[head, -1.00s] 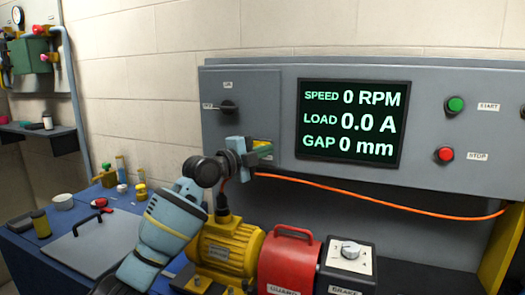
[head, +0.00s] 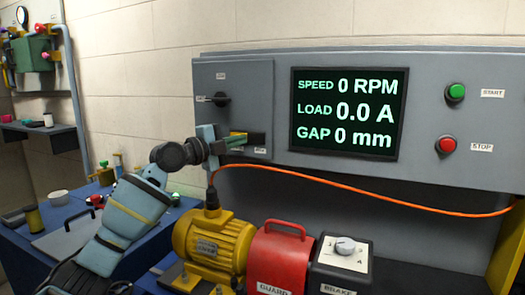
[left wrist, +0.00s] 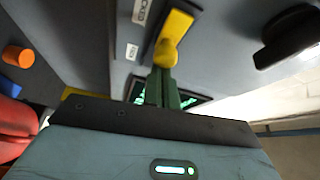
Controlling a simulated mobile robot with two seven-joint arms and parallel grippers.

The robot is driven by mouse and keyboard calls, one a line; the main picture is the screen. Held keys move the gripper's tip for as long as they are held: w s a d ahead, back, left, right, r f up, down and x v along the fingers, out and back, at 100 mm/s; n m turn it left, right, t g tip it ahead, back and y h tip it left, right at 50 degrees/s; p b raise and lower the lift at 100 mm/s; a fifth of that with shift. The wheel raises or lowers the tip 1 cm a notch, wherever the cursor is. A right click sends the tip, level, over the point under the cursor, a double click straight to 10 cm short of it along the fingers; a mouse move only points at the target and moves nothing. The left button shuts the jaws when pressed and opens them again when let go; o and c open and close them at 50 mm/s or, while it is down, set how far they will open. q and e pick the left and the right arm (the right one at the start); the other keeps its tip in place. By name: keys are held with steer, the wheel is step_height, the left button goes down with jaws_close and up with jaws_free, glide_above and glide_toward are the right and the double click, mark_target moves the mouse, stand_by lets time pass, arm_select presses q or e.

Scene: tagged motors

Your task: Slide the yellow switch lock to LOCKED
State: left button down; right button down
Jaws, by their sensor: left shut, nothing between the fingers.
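The yellow switch lock (head: 238,138) sits in a short slot on the grey panel, left of the display, partly hidden by my gripper. In the left wrist view the yellow lock (left wrist: 177,27) shows its raised knob just beyond my fingertips. A partly cut-off label (left wrist: 142,10) ending in "OCKED" is beside its far end. A second small label (left wrist: 131,52) is near the knob end. My left gripper (head: 225,146) is shut and empty. Its fingertips (left wrist: 163,72) are at the knob, appearing to touch its side. My right gripper is out of view.
A black rotary switch (head: 219,99) protrudes above the lock. The display (head: 349,113) and green (head: 456,92) and red (head: 446,144) buttons are to the right. An orange cable (head: 350,188) hangs below. The yellow motor (head: 212,246) and red guard (head: 280,259) stand underneath.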

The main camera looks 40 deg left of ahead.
arm_select(q)
steer(key=shift+a+r, duration=0.1)
steer(key=shift+a, duration=0.2)
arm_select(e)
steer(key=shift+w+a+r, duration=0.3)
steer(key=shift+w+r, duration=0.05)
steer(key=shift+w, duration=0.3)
